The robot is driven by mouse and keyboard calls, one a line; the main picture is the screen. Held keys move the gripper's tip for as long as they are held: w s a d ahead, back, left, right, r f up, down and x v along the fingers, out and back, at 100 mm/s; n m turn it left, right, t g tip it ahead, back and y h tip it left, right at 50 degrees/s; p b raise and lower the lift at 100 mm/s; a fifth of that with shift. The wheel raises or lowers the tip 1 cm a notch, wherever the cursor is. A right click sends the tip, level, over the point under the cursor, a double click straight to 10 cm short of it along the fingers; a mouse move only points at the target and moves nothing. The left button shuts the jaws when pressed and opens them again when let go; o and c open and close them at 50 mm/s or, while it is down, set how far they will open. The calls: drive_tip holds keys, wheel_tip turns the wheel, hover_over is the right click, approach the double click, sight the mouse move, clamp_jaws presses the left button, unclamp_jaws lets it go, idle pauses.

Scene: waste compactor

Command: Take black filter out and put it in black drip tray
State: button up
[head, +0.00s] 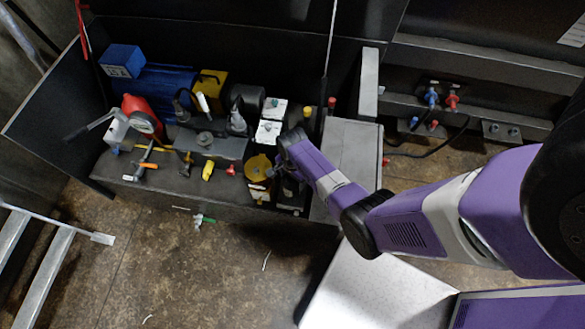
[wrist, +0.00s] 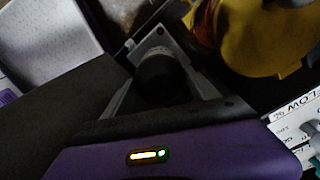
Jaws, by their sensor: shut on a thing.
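My gripper (head: 274,173) is at the right end of the hydraulic unit, beside a round yellow part. In the wrist view my gripper (wrist: 162,82) is shut on the black filter (wrist: 160,72), a dark rounded cylinder between its fingers. A pale grey plate or bracket lies just beyond the filter. The wrist view is dark, so I cannot tell whether the filter still touches its mount. The arm and gripper hide the filter in the head view. I cannot pick out the black drip tray for certain in either view.
The round yellow part (head: 259,167) is close beside my gripper; it also shows in the wrist view (wrist: 262,35). A grey cabinet (head: 350,150) stands to the right. A red can (head: 140,112), a blue motor (head: 165,88) and loose tools are on the left. The floor in front is mostly clear.

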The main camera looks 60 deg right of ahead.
drive_tip(key=n, duration=0.5)
drive_tip(key=shift+s, duration=0.1)
drive_tip(key=n, duration=0.5)
idle(0.3)
drive_tip(key=shift+n, duration=0.4)
drive_tip(key=n, duration=0.4)
drive_tip(key=shift+s+n, duration=0.1)
drive_tip(key=shift+n, duration=0.3)
